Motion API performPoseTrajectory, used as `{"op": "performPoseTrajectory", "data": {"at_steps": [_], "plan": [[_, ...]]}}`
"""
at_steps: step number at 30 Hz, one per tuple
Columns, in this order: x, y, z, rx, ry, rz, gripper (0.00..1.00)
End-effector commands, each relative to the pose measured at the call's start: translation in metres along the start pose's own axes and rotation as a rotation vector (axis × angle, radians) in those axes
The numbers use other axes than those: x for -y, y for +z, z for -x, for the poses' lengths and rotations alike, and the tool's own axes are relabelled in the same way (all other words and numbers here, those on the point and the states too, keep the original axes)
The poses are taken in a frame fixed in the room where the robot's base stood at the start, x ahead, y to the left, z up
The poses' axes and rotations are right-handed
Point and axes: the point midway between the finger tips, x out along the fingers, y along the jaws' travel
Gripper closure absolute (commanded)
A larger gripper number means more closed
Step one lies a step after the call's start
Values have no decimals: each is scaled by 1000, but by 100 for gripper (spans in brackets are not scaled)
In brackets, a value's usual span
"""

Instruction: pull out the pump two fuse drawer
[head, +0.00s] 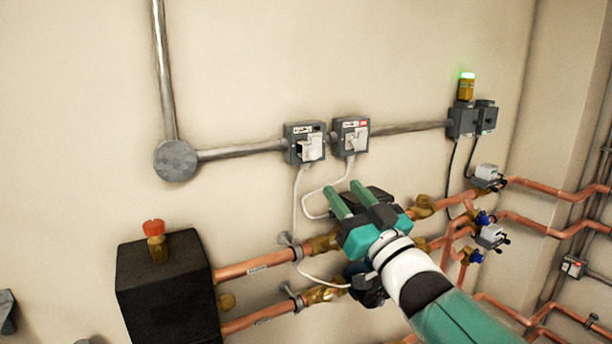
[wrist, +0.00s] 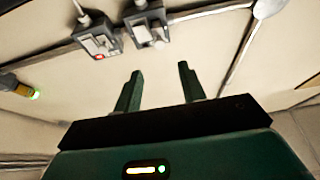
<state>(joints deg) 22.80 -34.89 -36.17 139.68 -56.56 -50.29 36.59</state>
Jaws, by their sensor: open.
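Two grey fuse boxes hang side by side on the wall, each with a white drawer front. The left box (head: 291,131) has a white front (head: 312,149); the right box (head: 340,126) has a white front (head: 355,141) and a red mark on its label. I cannot read which is pump two. In the wrist view the order is reversed: the red-marked box (wrist: 85,22) is left, the other (wrist: 158,16) right. My gripper (head: 343,187) is open and empty, below the boxes and apart from them. Its two green fingers (wrist: 160,72) point toward the wall.
Conduit (head: 240,150) runs between the round junction box (head: 176,161) and the fuse boxes. White cables (head: 296,200) hang from the boxes near my gripper. Copper pipes (head: 258,262) and a black unit (head: 165,290) lie below. A green-lit lamp (head: 467,87) stands at right.

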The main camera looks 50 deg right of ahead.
Motion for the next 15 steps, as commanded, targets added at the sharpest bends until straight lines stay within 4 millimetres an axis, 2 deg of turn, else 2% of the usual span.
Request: {"op": "performPoseTrajectory", "data": {"at_steps": [3,6,15], "plan": [[0,0,21,-2,2,0,59],[0,0,33,-1,1,0,59],[0,1,42,1,0,0,59]]}}
